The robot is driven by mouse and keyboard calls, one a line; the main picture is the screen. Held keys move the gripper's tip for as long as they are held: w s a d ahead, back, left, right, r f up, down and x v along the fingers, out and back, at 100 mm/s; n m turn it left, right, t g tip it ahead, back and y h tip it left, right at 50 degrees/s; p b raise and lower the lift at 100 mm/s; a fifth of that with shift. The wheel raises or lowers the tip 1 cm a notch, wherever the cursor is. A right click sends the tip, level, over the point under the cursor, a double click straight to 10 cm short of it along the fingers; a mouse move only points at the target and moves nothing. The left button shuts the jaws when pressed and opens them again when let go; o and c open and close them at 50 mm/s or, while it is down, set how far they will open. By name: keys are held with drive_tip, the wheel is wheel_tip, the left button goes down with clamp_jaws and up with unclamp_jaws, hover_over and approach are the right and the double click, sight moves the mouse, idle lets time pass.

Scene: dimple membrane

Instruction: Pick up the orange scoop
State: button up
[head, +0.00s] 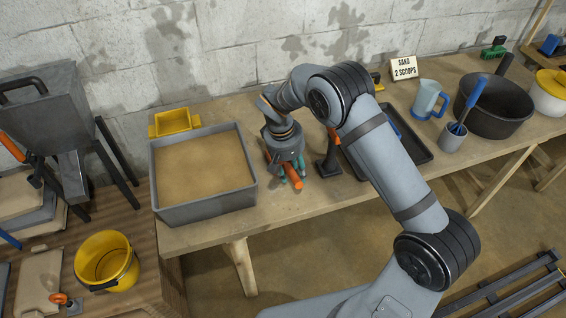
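My gripper (288,175) points down at the table, just right of the sand tray. Its teal fingertips are at an orange bar-like piece (293,184), which looks like part of the orange scoop. The piece sticks out below the fingers toward the front. The rest of it is hidden behind my gripper, so I cannot make out the scoop's full shape. The fingertips look to be around or against the orange piece, but whether they are closed on it is too small to tell.
A grey tray of sand (205,209) stands left, with a yellow container (175,121) behind it. A dark tool with an orange top (328,163) stands close right of my gripper. A black tray (418,151) lies beyond, partly behind my arm. Bare tabletop (325,196) shows in front.

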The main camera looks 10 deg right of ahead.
clamp_jaws()
drive_tip(key=shift+r, duration=0.1)
idle(0.4)
wheel_tip(320, 180, up, 10)
drive_tip(key=shift+f+b, duration=0.1)
drive_tip(key=shift+b, duration=0.65)
drive_tip(key=shift+c, duration=1.5)
unclamp_jaws()
clamp_jaws()
